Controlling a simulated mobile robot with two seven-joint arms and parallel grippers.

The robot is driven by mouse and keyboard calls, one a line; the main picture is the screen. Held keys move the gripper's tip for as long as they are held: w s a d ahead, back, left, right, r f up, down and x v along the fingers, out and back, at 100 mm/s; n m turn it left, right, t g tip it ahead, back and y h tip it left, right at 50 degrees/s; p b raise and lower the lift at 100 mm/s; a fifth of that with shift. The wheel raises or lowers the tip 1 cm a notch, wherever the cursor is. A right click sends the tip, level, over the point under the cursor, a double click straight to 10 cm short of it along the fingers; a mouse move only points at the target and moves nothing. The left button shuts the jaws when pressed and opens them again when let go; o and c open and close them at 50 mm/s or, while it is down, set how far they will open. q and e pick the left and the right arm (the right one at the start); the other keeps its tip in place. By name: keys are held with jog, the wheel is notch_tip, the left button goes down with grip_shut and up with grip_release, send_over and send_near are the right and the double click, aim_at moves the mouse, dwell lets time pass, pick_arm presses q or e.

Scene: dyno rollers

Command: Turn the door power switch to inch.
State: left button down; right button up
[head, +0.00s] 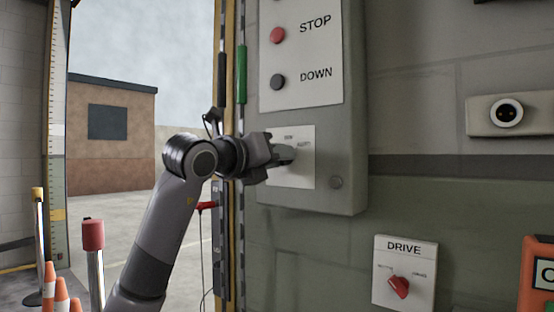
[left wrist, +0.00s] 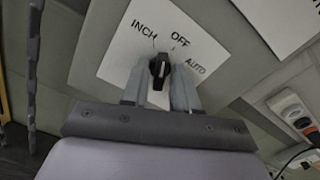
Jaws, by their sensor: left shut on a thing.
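The door power switch is a black knob (left wrist: 158,72) on a white label plate (left wrist: 118,62) marked INCH, OFF and AUTO. In the left wrist view INCH is at the upper left, OFF at the top and AUTO to the right. The knob has a pale pointer line; I cannot tell for sure which mark it faces. My left gripper (left wrist: 160,92) has its two fingers on either side of the knob and is shut on it. In the head view the left gripper (head: 288,155) covers the knob and part of the plate (head: 301,180). My right gripper is not in view.
The grey control box (head: 355,100) carries a red STOP button (head: 277,35) and a dark DOWN button (head: 278,81) above the switch. A DRIVE plate (head: 405,260) with a red knob sits lower right. A socket (head: 507,114) is at right. Posts and cones (head: 61,298) stand left.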

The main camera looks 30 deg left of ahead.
pick_arm(q)
jog(key=n, duration=0.4)
jog(key=shift+f+n, duration=0.1)
jog(key=shift+n, duration=0.3)
dwell(0.4)
jog(key=c, duration=1.2)
grip_release()
jog(key=shift+o, duration=0.2)
jog(key=s+b, duration=0.1)
jog(key=s, duration=0.6)
jog(key=shift+a, duration=0.3)
jog(key=shift+s, duration=0.1)
